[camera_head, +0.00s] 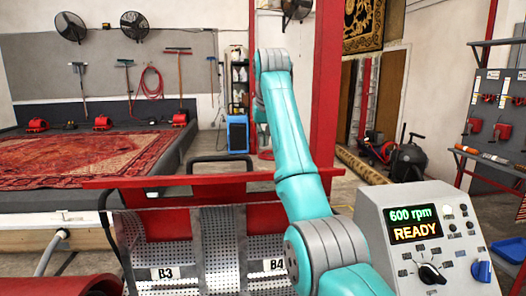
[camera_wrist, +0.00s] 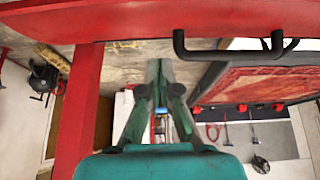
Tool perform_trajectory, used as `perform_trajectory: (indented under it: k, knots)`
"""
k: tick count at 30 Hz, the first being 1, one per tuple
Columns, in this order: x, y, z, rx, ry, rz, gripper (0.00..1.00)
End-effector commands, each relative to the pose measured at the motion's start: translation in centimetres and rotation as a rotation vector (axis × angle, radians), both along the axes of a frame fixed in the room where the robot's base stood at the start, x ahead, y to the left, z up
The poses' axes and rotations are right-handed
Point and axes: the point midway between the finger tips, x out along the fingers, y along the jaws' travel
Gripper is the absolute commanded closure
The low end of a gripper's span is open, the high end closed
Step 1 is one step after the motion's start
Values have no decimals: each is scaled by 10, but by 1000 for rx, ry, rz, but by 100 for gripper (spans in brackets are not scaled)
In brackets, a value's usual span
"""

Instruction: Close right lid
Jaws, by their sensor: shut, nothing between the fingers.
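A red lid panel (camera_head: 205,187) stands raised behind the perforated drum (camera_head: 218,240), with a black bar handle (camera_head: 222,160) on its far side. I cannot tell for sure that this is the right lid. In the wrist view the red panel (camera_wrist: 130,20) and its black handle (camera_wrist: 230,47) cross the top. My gripper (camera_wrist: 157,72) shows there in the middle, shut and empty, apart from the panel and handle. In the head view my arm rises over the right part of the panel and hides some of it; my fingers are not visible there.
A control box (camera_head: 425,235) reads "600 rpm READY" at the right. A red post (camera_head: 327,100) stands just behind my arm; it also shows in the wrist view (camera_wrist: 80,115). A patterned rug (camera_head: 75,160) lies on a platform at the left. Floor shows beyond.

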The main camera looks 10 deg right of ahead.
Motion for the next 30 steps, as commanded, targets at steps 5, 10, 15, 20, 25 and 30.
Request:
perform_trajectory:
  k: [5, 10, 15, 20, 25, 30]
  knots:
    - [13, -1, -25, 0, 4, 0, 100]
    - [27, -1, -50, 0, 3, 0, 100]
    - [38, -2, -70, 0, 3, 0, 100]
    - [45, -2, -83, 0, 0, 0, 100]
    - [34, -1, -84, 0, -1, 0, 100]
    - [23, -1, -86, 0, -2, 0, 100]
